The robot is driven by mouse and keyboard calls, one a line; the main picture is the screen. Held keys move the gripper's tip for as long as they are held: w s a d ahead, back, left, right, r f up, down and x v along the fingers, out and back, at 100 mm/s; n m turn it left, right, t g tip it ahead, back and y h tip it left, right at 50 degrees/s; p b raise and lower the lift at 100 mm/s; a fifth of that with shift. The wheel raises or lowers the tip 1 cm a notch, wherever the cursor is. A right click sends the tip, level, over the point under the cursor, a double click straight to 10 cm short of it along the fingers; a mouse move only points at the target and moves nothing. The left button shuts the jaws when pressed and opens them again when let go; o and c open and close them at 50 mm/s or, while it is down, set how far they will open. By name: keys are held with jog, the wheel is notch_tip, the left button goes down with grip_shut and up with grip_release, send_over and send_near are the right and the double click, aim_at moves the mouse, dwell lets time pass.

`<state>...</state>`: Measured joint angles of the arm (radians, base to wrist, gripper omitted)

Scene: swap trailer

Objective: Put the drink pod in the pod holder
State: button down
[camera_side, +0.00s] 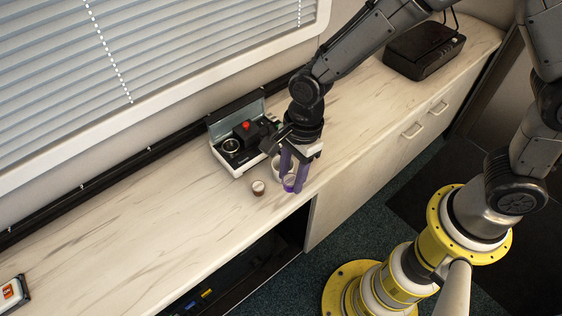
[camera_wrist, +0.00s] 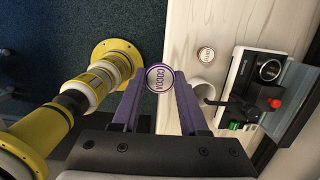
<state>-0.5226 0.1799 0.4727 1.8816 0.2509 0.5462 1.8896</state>
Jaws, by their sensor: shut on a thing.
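My gripper (camera_side: 290,178) is shut on a purple-and-white drink pod (camera_wrist: 159,78). The pod sits between the tips of the purple fingers, its round lid with "COCOA" lettering facing the wrist camera. In the side view the pod (camera_side: 289,185) shows low between the fingertips, near the counter's front edge; whether it touches the counter I cannot tell. The drink machine (camera_side: 238,160) stands behind and left of my gripper with its lid raised. The pod holder, a silver ring around a dark opening (camera_side: 231,145), is on its top. It also shows in the wrist view (camera_wrist: 269,71).
A second, brown pod with a white lid (camera_side: 258,187) stands on the counter left of my gripper. A white cup (camera_wrist: 201,88) is beside the machine, near my right finger. A red button (camera_side: 247,125) rises next to the holder.

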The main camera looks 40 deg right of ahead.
jog(key=w+d+f+n+g+h, duration=0.1)
jog(key=w+d+n, duration=0.3)
jog(key=d+n, duration=0.6)
jog(key=w+d+f+n+g+h, duration=0.15)
jog(key=w+d+n, duration=0.25)
jog(key=d+n, duration=0.55)
jog(key=w+a+r+m+t+y, duration=0.15)
jog(key=a+r+m, duration=0.25)
jog(key=a+m, duration=0.45)
jog(key=w+a+r+m+t+y, duration=0.1)
jog(key=w+a+r+m, duration=0.15)
jog(key=a+m, duration=0.6)
jog(key=w+a+f, duration=0.1)
jog(key=w+f, duration=0.2)
jog(key=w+f+m, duration=0.1)
jog(key=w+f, duration=0.1)
jog(key=w, duration=0.2)
jog(key=w+a+f+m, duration=0.1)
jog(key=w+f, duration=0.2)
jog(key=w, duration=0.1)
jog(key=shift+w+a+f+m, duration=0.2)
jog(key=shift+a+f+m, duration=0.05)
jog(key=shift+a+f, duration=0.05)
jog(key=shift+w+a+f, duration=0.1)
jog(key=shift+w+f, duration=0.1)
jog(key=shift+f, duration=0.15)
jog(key=shift+w+f, duration=0.1)
jog(key=shift+f, duration=1.45)
